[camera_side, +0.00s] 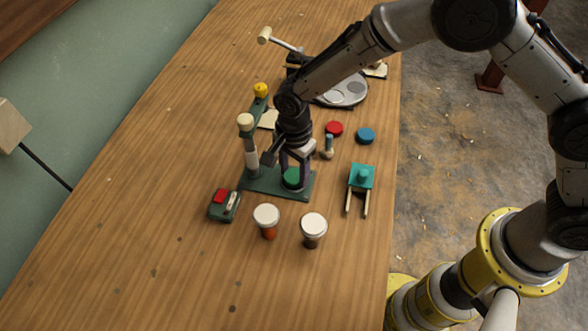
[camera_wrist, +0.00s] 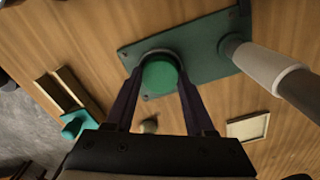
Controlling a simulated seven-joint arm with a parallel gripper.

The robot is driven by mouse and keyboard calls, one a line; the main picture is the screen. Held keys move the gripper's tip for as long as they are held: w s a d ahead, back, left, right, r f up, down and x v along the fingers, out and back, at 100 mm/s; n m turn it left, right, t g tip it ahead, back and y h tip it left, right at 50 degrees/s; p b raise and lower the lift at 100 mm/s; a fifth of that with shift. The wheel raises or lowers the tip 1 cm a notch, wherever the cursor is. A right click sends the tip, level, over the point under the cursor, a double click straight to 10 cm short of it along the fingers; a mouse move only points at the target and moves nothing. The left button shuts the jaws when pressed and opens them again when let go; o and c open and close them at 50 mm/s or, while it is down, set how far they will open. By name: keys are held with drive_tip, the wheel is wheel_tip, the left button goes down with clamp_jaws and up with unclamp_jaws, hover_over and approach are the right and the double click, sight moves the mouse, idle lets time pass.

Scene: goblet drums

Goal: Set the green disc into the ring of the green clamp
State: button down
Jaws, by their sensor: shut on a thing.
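The green disc (camera_side: 291,176) is between the fingers of my gripper (camera_side: 294,165), which is shut on it. In the wrist view the disc (camera_wrist: 159,76) sits between the two fingertips, with a curved grey rim showing behind its far edge. The green clamp has a flat dark green base (camera_side: 262,184) and a pale post (camera_side: 251,155) at its left. In the wrist view the base (camera_wrist: 205,52) lies under and beyond the disc. Whether the disc rests inside the ring or just above it cannot be told, as the fingers and disc hide most of the ring.
Two small goblet drums (camera_side: 266,216) (camera_side: 313,226) stand in front of the base. A green device with a red top (camera_side: 222,203) is at left, a teal block with two legs (camera_side: 361,180) at right. The front table is clear.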

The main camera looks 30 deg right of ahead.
sight(294, 175)
drive_tip(key=shift+f, duration=0.3)
drive_tip(key=shift+s+f, duration=0.1)
drive_tip(key=shift+f, duration=0.35)
drive_tip(key=shift+c, duration=1.3)
unclamp_jaws()
drive_tip(key=shift+s+f, duration=0.1)
drive_tip(key=shift+s, duration=0.05)
wheel_tip(294, 175, up, 14)
drive_tip(key=shift+w, duration=0.25)
